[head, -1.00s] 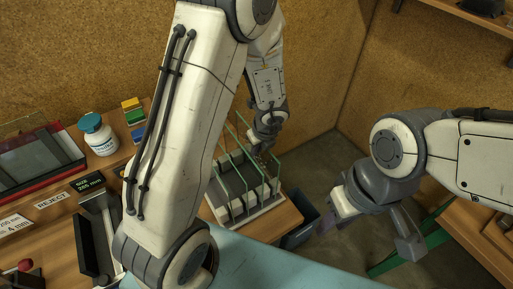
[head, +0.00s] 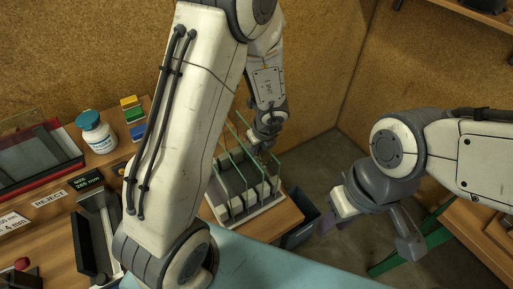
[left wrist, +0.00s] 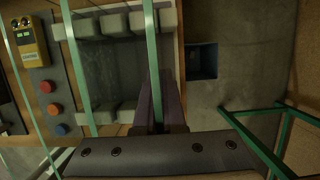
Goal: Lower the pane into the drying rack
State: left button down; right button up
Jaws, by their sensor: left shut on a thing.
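The drying rack (head: 262,209), with pale grey slotted blocks on a light base, stands on the bench in the head view. Several green-edged glass panes stand upright in it. My left gripper (head: 263,146) is above the rack's far right part. In the left wrist view its dark fingers (left wrist: 158,108) are shut on a green-edged pane (left wrist: 151,45), which runs between the rack's grey blocks (left wrist: 115,25). I cannot tell how deep its lower edge sits. My right gripper (head: 329,221) hangs to the right of the rack, away from it; its opening is unclear.
A blue bin (head: 301,228) stands right of the rack beside the bench. A white bottle with a teal cap (head: 96,134), coloured blocks (head: 132,109) and a REJECT label (head: 49,199) are on the left. A green metal frame (head: 400,257) stands at the lower right.

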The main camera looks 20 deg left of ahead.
pick_arm(q)
jog(key=c, duration=0.9)
grip_release()
jog(key=p+v, duration=0.2)
jog(key=v, duration=0.7)
jog(key=shift+d+r+p, duration=0.1)
jog(key=shift+r+p, duration=0.05)
jog(key=shift+p, duration=0.15)
jog(key=shift+s+d+r, duration=0.1)
jog(key=shift+s+r, duration=0.05)
jog(key=shift+r, duration=0.4)
